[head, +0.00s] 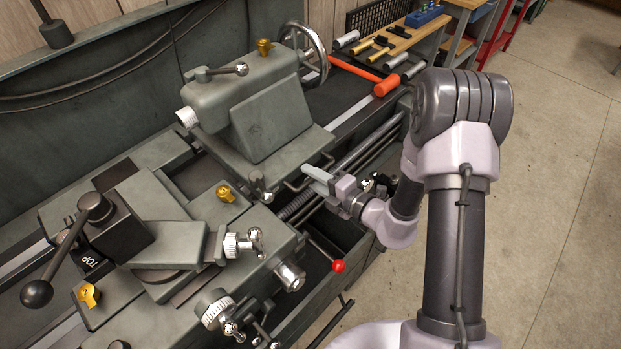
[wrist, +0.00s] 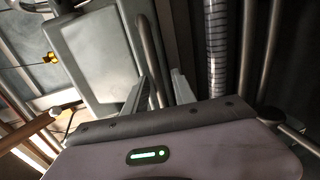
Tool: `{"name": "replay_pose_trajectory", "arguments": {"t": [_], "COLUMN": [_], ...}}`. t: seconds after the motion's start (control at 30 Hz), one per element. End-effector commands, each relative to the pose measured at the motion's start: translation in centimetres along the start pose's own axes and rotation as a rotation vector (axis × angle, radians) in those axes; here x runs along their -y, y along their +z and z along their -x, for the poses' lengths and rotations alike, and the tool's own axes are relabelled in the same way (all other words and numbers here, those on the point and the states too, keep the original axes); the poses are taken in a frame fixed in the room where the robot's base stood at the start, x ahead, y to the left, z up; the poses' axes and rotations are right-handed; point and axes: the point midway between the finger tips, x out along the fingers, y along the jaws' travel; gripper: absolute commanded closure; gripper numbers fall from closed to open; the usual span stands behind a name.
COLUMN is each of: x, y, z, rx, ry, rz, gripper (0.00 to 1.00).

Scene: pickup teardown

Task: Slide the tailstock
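The tailstock (head: 245,95) is a grey-green casting on the lathe bed, with a spoked handwheel (head: 303,50) at its far end and a ball-ended lever (head: 222,70) on top. A thin bent metal handle (head: 318,164) sticks out from the front of its base. My gripper (head: 312,173) is at this handle, low beside the base. In the wrist view, my gripper (wrist: 160,88) has its two fingers apart, with the handle bar (wrist: 149,45) running between them. A gap shows beside the right finger. The handle's lower end is hidden by my gripper body.
The carriage with its tool post (head: 115,220) sits left of the tailstock, with a red-knobbed lever (head: 338,266) in front. The threaded lead screw (wrist: 216,50) runs close beside my fingers. An orange-headed hammer (head: 386,86) and other tools lie beyond. Open floor (head: 560,150) is at right.

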Motion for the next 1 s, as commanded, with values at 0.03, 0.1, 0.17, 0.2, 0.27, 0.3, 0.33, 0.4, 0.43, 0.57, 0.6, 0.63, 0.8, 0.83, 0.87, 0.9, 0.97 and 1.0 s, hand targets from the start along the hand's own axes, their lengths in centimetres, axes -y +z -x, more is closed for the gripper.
{"name": "replay_pose_trajectory", "arguments": {"t": [0.03, 0.1, 0.17, 0.2, 0.27, 0.3, 0.33, 0.4, 0.43, 0.57, 0.6, 0.63, 0.8, 0.83, 0.87, 0.9, 0.97, 1.0], "x": [0.0, 0.0, 0.0, 0.0, 0.0, -0.1, -0.1, -0.1, -0.1, -0.3, -0.3, -0.3, -0.3, -0.3, -0.3, -0.3, -0.2, -0.2], "y": [0.0, 0.0, -0.1, -0.1, -0.1, 0.0, 0.0, 0.1, 0.1, 0.2, 0.1, 0.2, 0.2, 0.2, 0.2, 0.1, 0.1, 0.1], "z": [0.0, 0.0, 0.0, 0.0, 0.0, 0.1, 0.3, 1.2, 1.7, 5.2, 6.5, 7.4, 12.8, 13.6, 14.3, 15.1, 16.1, 16.6], "rx": [-0.001, -0.001, -0.001, -0.001, -0.001, -0.001, 0.000, 0.001, 0.002, 0.005, 0.006, 0.007, 0.007, 0.007, 0.006, 0.005, 0.004, 0.003], "ry": [0.000, 0.000, 0.000, 0.000, 0.000, 0.000, 0.000, -0.001, -0.002, -0.001, -0.001, -0.002, 0.000, 0.000, 0.001, 0.001, 0.000, 0.000], "rz": [0.000, 0.000, 0.000, 0.000, 0.000, -0.001, -0.001, -0.002, -0.003, -0.005, -0.006, -0.004, -0.004, -0.004, -0.004, -0.002, -0.001, -0.001], "gripper": [0.67, 0.67, 0.67, 0.67, 0.67, 0.67, 0.67, 0.67, 0.67, 0.67, 0.67, 0.67, 0.67, 0.67, 0.67, 0.67, 0.67, 0.67]}}
